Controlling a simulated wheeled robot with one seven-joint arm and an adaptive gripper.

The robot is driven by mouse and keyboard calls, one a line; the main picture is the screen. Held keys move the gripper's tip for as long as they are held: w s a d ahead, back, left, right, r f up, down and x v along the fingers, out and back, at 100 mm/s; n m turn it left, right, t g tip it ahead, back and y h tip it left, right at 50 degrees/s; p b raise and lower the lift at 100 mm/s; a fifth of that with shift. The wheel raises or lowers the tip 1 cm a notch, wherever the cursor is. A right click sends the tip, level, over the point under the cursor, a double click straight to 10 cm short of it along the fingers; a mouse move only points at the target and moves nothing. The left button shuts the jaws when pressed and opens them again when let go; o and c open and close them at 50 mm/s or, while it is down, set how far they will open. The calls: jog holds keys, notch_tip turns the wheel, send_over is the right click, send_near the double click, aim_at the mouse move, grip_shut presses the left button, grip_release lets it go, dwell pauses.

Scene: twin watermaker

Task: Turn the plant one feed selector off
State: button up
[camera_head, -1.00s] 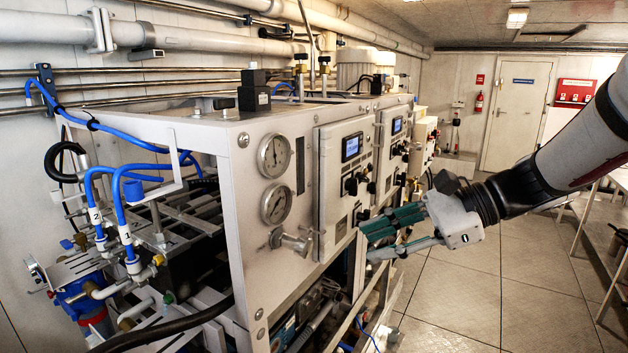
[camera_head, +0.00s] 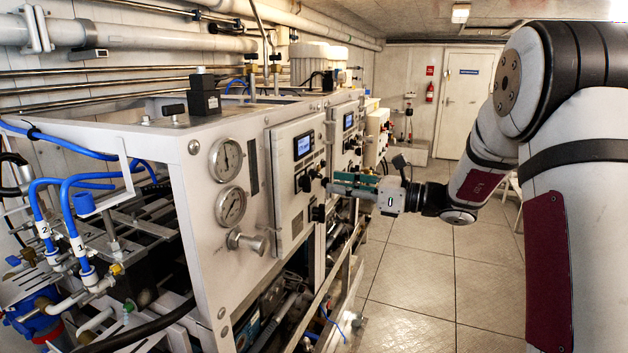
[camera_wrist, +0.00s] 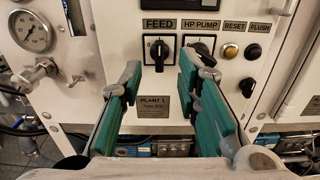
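The plant one feed selector (camera_wrist: 159,52) is a black knob under the FEED label in the wrist view, its grip bar about upright. The HP PUMP selector (camera_wrist: 203,42) sits just right of it, partly behind a finger. The PLANT 1 plate (camera_wrist: 153,106) is below. My gripper (camera_wrist: 160,68) is open, its green-padded fingers pointing at the panel with the feed selector showing between the tips. I cannot tell whether the fingers touch the knob. In the head view my gripper (camera_head: 340,185) is close to the front of the plant one control box (camera_head: 294,205).
The RESET button (camera_wrist: 230,52) and FLUSH button (camera_wrist: 253,51) are right of the selectors. Two gauges (camera_head: 226,160) and a protruding valve knob (camera_head: 247,241) are left of the box. A second control box stands farther along. The floor (camera_head: 410,275) to the right is clear.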

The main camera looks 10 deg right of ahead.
aim_at(310, 181)
jog(key=x, duration=0.7)
jog(key=shift+p, duration=0.35)
jog(key=shift+s, duration=0.1)
grip_shut()
